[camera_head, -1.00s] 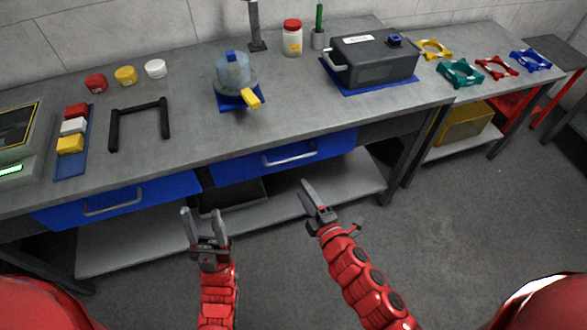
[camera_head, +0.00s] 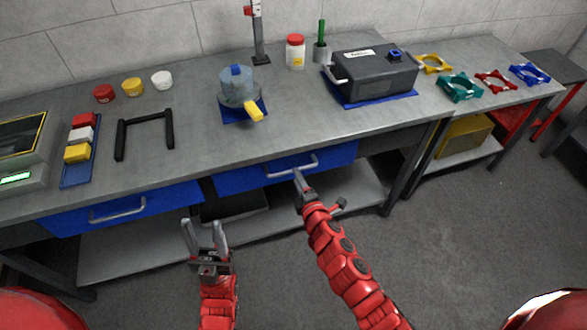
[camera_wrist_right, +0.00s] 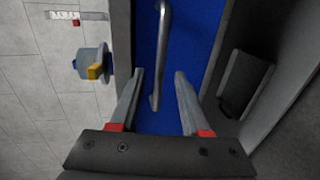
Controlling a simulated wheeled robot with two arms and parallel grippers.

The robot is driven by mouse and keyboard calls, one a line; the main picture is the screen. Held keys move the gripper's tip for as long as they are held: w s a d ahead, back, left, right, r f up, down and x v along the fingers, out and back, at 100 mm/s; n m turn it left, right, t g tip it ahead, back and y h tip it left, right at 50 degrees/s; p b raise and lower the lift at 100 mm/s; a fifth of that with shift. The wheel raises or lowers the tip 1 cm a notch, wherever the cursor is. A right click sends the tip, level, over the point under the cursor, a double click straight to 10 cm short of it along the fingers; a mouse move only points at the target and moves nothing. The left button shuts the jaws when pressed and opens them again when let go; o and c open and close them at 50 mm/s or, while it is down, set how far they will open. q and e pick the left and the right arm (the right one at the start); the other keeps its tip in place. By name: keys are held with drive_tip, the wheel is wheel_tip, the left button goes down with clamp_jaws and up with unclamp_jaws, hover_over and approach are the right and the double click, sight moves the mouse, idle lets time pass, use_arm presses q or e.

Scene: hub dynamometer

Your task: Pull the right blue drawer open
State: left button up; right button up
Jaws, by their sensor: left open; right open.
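The right blue drawer (camera_head: 240,178) is under the workbench top, with a grey bar handle (camera_head: 292,168) on its front. The drawer looks shut. My left gripper (camera_head: 204,232) is open and empty, below and in front of the left blue drawer (camera_head: 165,200).
On the workbench (camera_head: 190,130) stand a clear container with a yellow tap (camera_head: 240,92), a black frame (camera_head: 145,130), a dark box (camera_head: 375,75) and several lidded jars. A lower shelf (camera_head: 340,195) lies below the drawers. The floor in front is clear.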

drive_tip(key=shift+x, duration=2.55)
clamp_jaws()
